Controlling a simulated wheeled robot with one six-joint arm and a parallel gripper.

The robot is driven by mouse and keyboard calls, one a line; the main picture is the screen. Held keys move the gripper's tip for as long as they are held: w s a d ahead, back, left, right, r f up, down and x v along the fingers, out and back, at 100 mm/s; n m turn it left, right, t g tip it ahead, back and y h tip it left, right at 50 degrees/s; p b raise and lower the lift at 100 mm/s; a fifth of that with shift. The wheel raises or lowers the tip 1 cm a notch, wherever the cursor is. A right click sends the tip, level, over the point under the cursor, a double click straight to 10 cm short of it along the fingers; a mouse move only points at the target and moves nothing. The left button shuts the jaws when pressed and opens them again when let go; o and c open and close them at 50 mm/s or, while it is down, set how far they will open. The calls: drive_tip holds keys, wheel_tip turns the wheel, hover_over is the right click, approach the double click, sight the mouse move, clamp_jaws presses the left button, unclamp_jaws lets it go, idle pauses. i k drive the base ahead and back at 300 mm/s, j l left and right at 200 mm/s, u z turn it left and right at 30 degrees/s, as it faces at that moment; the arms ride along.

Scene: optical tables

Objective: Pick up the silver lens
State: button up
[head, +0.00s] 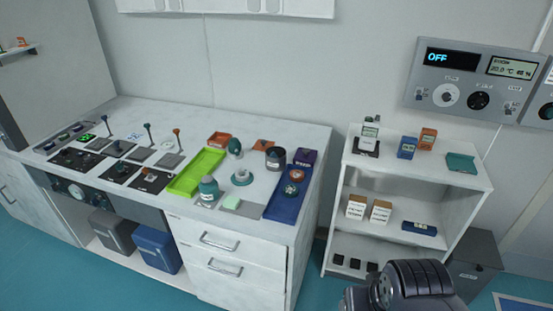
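I cannot make out with certainty which thing is the silver lens. A small round piece with an orange and pale top (296,175) sits in the blue tray (278,212) at the right end of the left bench. A smaller round piece (291,190) lies just in front of it in the same tray. Both are too small to tell their kind. A dark ribbed part of my own arm shows at the bottom right, in front of the shelf. My gripper's fingers are not in view.
The white bench (300,135) also carries a green tray (196,173), a teal-grey jar (208,191), a dark round container (275,158) and several upright levers. A white shelf unit (400,182) with small boxes stands to the right, beside a grey bin (474,262). Teal floor lies in front.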

sight(241, 175)
drive_tip(key=i+j+u, duration=0.4)
drive_tip(key=i+j, duration=0.15)
drive_tip(key=j, duration=0.25)
drive_tip(key=i+j+u, duration=0.35)
drive_tip(key=i+j, duration=0.3)
